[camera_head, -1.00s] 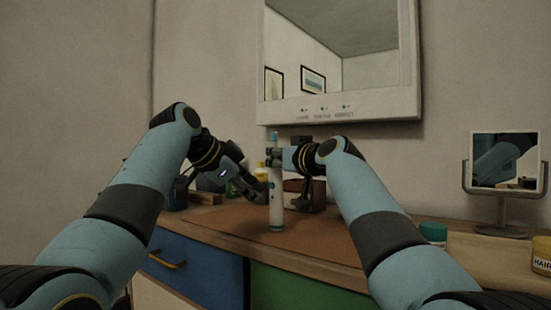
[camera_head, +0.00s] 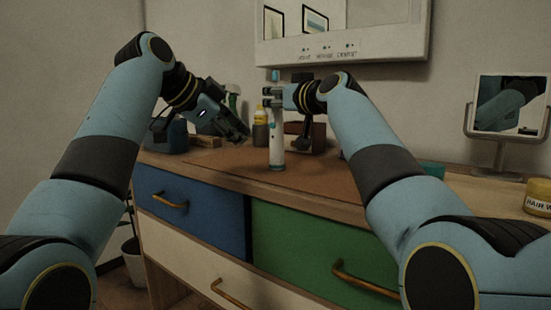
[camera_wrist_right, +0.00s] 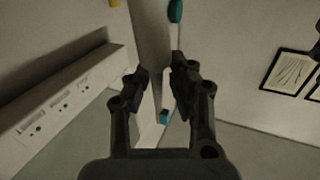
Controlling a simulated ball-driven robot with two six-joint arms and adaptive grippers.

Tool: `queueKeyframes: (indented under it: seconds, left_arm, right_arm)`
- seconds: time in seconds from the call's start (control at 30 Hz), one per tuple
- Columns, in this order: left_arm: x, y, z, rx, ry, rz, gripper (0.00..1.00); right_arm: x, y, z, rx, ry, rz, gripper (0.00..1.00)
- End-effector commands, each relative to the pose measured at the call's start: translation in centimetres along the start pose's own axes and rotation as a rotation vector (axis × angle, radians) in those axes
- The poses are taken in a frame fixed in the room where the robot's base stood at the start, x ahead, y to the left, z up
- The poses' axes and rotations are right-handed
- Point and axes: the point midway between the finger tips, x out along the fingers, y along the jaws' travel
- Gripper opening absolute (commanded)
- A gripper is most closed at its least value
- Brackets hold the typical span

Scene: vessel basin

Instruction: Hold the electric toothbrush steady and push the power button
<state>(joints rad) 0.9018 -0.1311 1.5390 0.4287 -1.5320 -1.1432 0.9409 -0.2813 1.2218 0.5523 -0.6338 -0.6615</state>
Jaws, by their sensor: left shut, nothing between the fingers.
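My left gripper (camera_head: 243,136) is shut and empty, left of the toothbrush with a small gap.
A mirror cabinet (camera_head: 345,55) hangs above. A stand mirror (camera_head: 505,105) and a yellow jar (camera_head: 538,197) are at right. The counter before the toothbrush is clear.

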Motion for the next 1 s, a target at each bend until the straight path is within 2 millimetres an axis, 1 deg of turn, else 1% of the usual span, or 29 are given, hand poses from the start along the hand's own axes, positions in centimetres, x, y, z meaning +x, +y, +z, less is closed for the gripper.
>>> queueKeyframes:
  seconds: [0.03,0.07,0.33,0.47,0.57,0.8,0.9,1.0]
  left_arm:
    - [0.0,0.0,0.0,0.0,0.0,0.0,0.0]
    - [0.0,0.0,0.0,0.0,0.0,0.0,0.0]
    - [0.0,0.0,0.0,0.0,0.0,0.0,0.0]
    - [0.0,0.0,0.0,0.0,0.0,0.0,0.0]
    - [0.0,0.0,0.0,0.0,0.0,0.0,0.0]
    - [0.0,0.0,0.0,0.0,0.0,0.0,0.0]
    - [0.0,0.0,0.0,0.0,0.0,0.0,0.0]
    - [0.0,0.0,0.0,0.0,0.0,0.0,0.0]
  right_arm:
    - [0.0,0.0,0.0,0.0,0.0,0.0,0.29]
    - [0.0,0.0,0.0,0.0,0.0,0.0,0.33]
    - [-0.1,0.0,-0.1,0.0,0.001,0.0,0.33]
    - [-0.8,0.0,0.0,0.001,0.003,0.001,0.33]
    - [-2.2,0.0,0.0,-0.001,0.003,0.001,0.33]
    - [-7.3,0.1,0.0,0.0,0.002,0.002,0.33]
    - [-9.3,0.1,0.1,-0.001,0.001,0.002,0.33]
    - [-10.7,0.1,0.1,0.0,0.0,0.001,0.33]
